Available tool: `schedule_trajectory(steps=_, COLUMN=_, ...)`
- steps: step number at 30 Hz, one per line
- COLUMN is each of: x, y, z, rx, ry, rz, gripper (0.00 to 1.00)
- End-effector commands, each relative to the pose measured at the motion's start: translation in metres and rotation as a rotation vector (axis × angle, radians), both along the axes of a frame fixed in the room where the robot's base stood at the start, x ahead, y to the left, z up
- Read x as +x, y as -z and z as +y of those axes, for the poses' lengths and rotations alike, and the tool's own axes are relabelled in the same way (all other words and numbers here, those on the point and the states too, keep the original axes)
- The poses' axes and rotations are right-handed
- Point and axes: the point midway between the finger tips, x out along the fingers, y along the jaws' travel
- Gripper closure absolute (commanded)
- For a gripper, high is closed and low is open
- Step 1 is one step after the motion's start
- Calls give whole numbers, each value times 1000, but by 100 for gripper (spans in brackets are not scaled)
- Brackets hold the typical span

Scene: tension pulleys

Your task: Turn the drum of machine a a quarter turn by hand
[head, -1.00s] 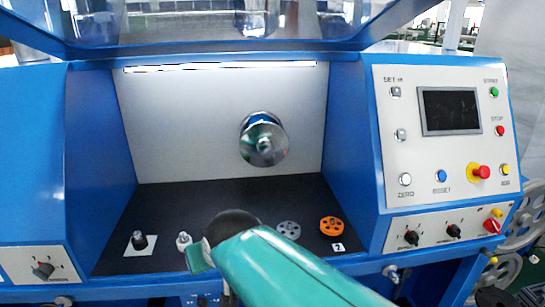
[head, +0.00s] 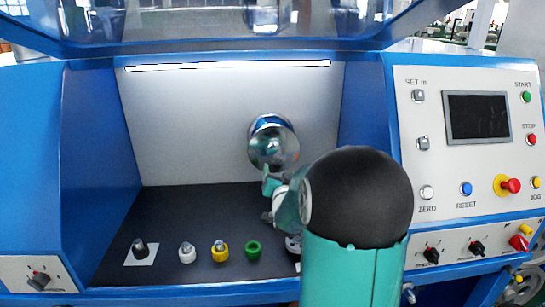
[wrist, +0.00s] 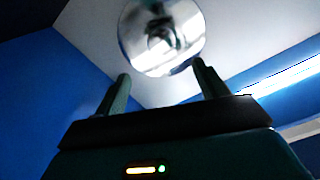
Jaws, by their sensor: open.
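The drum (head: 273,143) is a shiny chrome disc on the pale back wall of the blue machine's bay. It also shows in the wrist view (wrist: 161,36), above and between my two fingers. My gripper (head: 270,181) is just below the drum in the head view, reaching into the bay. In the wrist view my gripper (wrist: 160,82) has its fingers spread apart with nothing between them. The fingertips look short of the drum; I see no contact. My arm's dark round joint hides part of the bay's right side.
Small black (head: 140,248), white (head: 187,252), yellow (head: 220,250) and green (head: 253,250) parts stand on the bay's dark floor. A control panel (head: 470,150) with screen, buttons and knobs is at the right. A raised clear cover (head: 200,25) hangs above.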

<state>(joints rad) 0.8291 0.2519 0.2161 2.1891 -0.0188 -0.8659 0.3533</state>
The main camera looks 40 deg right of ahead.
Motion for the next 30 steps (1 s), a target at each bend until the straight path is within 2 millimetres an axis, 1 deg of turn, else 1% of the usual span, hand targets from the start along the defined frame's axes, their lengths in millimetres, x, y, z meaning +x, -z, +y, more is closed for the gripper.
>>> schedule_trajectory(steps=12, x=70, y=1, z=-44, rx=1, ry=-5, rz=1, gripper=28)
schedule_trajectory(steps=18, x=96, y=0, z=-61, rx=0, ry=-6, rz=2, gripper=28)
schedule_trajectory(steps=22, x=104, y=0, z=-67, rx=0, ry=-6, rz=1, gripper=28)
schedule_trajectory(steps=30, x=105, y=0, z=-67, rx=-1, ry=-6, rz=3, gripper=28)
